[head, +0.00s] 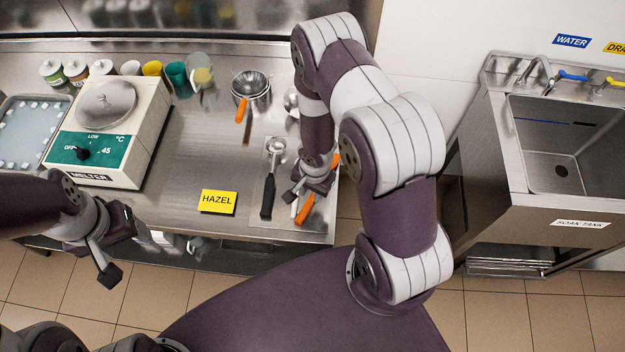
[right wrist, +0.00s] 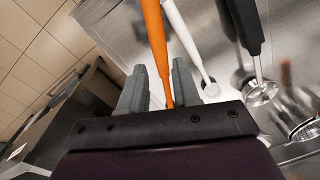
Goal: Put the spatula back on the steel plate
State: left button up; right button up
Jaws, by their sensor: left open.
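The steel plate (head: 283,222) lies at the right front of the counter. A spatula with an orange handle (head: 305,209) lies at its right part; the handle also shows in the right wrist view (right wrist: 156,38). My right gripper (head: 312,188) is low over the plate, its two fingers (right wrist: 160,88) apart on either side of the thin part of the orange handle. I see no clear contact. The spatula's far part is hidden by the gripper; another orange piece (head: 335,160) shows beyond it. My left gripper (head: 118,250) is open and empty in front of the counter.
A black-handled ladle (head: 268,195) and a white utensil (right wrist: 190,45) lie beside the orange handle. A soak tank (head: 565,150) is at the right, across a gap.

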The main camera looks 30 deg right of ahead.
notch_tip(320, 180, up, 20)
jog(key=n+h+p, duration=0.1)
jog(key=n+p, duration=0.1)
jog(key=n, duration=0.4)
jog(key=s+a+r+n, duration=0.1)
jog(key=s+r+n, duration=0.4)
jog(key=s+r, duration=0.1)
jog(key=shift+a+r+t, duration=0.35)
jog(key=shift+r+t, duration=0.05)
jog(key=shift+r, duration=0.35)
jog(key=shift+w, duration=0.15)
jog(key=shift+f, duration=0.1)
